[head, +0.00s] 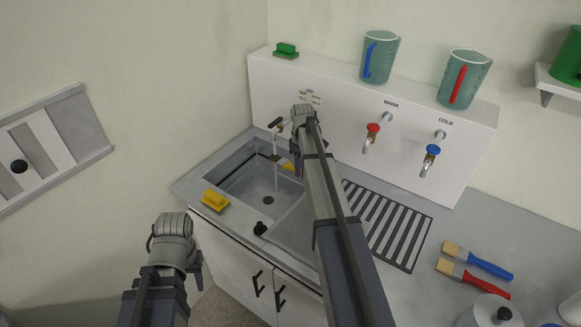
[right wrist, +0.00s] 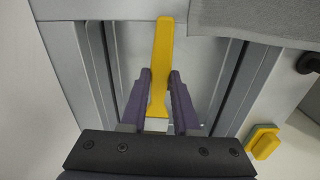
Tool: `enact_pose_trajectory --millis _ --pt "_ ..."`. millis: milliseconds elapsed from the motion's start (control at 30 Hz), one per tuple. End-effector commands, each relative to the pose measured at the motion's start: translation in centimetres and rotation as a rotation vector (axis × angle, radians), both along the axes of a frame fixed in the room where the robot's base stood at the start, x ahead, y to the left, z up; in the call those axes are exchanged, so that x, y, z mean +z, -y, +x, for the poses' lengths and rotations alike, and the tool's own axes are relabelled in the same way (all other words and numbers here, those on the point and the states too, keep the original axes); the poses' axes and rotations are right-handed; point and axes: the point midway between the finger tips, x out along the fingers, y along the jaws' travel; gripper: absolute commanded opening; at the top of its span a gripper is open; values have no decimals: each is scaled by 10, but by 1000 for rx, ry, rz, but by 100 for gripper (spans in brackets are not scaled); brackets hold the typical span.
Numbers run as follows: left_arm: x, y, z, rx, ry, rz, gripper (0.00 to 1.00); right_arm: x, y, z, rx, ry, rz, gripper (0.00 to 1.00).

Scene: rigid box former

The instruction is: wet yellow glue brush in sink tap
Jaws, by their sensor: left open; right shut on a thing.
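The yellow glue brush (right wrist: 161,60) is between the fingers of my right gripper (right wrist: 160,78), which is shut on it. In the head view only part of the yellow brush (head: 289,166) shows, over the sink (head: 241,188), beside my arm. The sink tap (head: 276,124) is at the back of the sink, with a thin stream of water (head: 276,178) falling from it. The brush's head seems at or very near the stream; contact is hard to tell. My left gripper (head: 174,256) is open and empty, low at the left, in front of the counter.
A yellow block (head: 215,201) lies on the sink's front left corner. The warm tap (head: 371,133) and cold tap (head: 432,153) stand right of my right arm, above a slotted drainer (head: 400,230). Blue (head: 480,261) and red (head: 473,278) brushes lie on the right counter.

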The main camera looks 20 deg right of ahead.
Motion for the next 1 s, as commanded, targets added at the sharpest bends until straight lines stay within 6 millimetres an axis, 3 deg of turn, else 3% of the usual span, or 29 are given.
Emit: enact_pose_trajectory --millis 1000 --pt "0 0 0 0 0 0 45 0 -29 -70 0 0 0 0"
